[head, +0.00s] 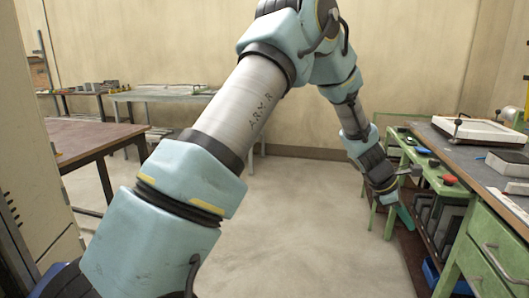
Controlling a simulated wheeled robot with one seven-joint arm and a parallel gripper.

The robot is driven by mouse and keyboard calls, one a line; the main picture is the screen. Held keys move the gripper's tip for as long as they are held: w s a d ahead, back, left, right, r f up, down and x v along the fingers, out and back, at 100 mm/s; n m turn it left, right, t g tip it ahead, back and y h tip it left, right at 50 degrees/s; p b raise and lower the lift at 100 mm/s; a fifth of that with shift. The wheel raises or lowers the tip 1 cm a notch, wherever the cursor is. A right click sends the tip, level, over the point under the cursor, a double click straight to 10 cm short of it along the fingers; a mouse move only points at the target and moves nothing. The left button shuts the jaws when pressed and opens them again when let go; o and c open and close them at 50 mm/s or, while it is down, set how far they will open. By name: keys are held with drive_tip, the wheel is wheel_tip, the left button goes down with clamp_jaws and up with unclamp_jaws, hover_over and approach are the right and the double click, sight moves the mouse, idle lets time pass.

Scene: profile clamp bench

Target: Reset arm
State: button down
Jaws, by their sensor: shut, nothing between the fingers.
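My arm reaches from the lower left of the head view up over the middle and down to the right. My gripper (402,212) is at its far end, pointing down beside the green bench (437,178) on the right. It is small and partly dark in this view. It is shut, and I see nothing held in it. It hangs lower than the bench top, close to the bench's left side; I cannot tell whether it touches.
A grey-topped workbench (485,152) with green drawers (490,247) stands at right, carrying a white tray-like fixture (480,130). A brown table (88,138) stands at left. The middle floor (290,220) is clear.

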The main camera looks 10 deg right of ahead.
drive_tip(key=w+a+r+m+t+y+p, duration=0.1)
drive_tip(key=w+a+r+m, duration=0.15)
drive_tip(key=a, duration=0.75)
drive_tip(key=w+a+r+m+t+y+p, duration=0.15)
drive_tip(key=a+r, duration=0.25)
drive_tip(key=a, duration=0.6)
drive_tip(key=w+a+r+m+y+p, duration=0.1)
drive_tip(key=w+a+r+m, duration=0.2)
drive_tip(key=a, duration=0.7)
drive_tip(key=s+a+r+m+y+p, duration=0.1)
drive_tip(key=s+a, duration=0.1)
drive_tip(key=a, duration=0.5)
drive_tip(key=s+a+r+m+y+p, duration=0.1)
drive_tip(key=s+a+r+m, duration=0.1)
drive_tip(key=a, duration=0.5)
drive_tip(key=s+a+r+m+t+y+p, duration=0.1)
drive_tip(key=s+a+m, duration=0.1)
drive_tip(key=a, duration=0.6)
drive_tip(key=shift+s+r+y, duration=0.2)
drive_tip(key=shift+s+y, duration=0.15)
drive_tip(key=shift+s, duration=0.45)
